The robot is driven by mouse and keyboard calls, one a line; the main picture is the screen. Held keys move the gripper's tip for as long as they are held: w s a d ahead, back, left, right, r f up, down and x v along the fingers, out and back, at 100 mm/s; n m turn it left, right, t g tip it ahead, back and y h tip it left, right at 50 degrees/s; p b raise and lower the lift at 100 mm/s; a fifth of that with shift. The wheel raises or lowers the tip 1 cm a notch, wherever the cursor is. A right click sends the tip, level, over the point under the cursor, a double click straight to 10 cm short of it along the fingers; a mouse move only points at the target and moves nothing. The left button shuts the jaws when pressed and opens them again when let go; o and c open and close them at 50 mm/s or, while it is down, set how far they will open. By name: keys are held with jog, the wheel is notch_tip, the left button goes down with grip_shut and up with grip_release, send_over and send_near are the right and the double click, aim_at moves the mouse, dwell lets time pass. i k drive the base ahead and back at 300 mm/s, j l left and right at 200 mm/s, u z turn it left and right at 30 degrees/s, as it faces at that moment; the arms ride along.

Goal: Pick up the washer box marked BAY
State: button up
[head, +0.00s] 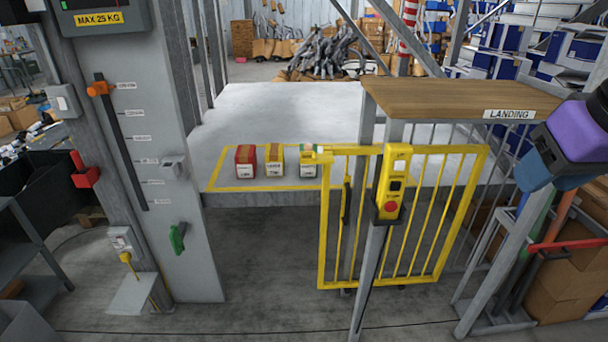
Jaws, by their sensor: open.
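Three small boxes stand in a row on the grey platform (285,110), inside a yellow outline near its front edge. The left box (246,161) is red, the middle box (275,161) is yellow, and the right box (308,166) is white and green. Each has a pale label on its front, but the print is too small for me to read BAY on any of them. A purple and blue part of my arm shows at the right edge, well away from the boxes. I cannot make out my gripper's fingers.
A yellow barred gate (455,215) with a control box (391,185) stands in front of the platform's right part. A wooden shelf marked LANDING (450,97) is above it. A grey column (165,225) with levers stands left. Floor before the boxes is clear.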

aim_at(245, 158)
jog(key=i+j+u, duration=0.15)
jog(key=i+j, duration=0.25)
jog(key=i+j+u, duration=0.2)
jog(key=i+j, duration=0.15)
jog(key=i, duration=0.2)
jog(key=i+j+u, duration=0.15)
jog(key=i, duration=0.35)
jog(key=i+j+u, duration=0.2)
jog(key=i, duration=0.35)
jog(key=i+j+u, duration=0.15)
jog(key=i, duration=0.4)
jog(key=j, duration=0.1)
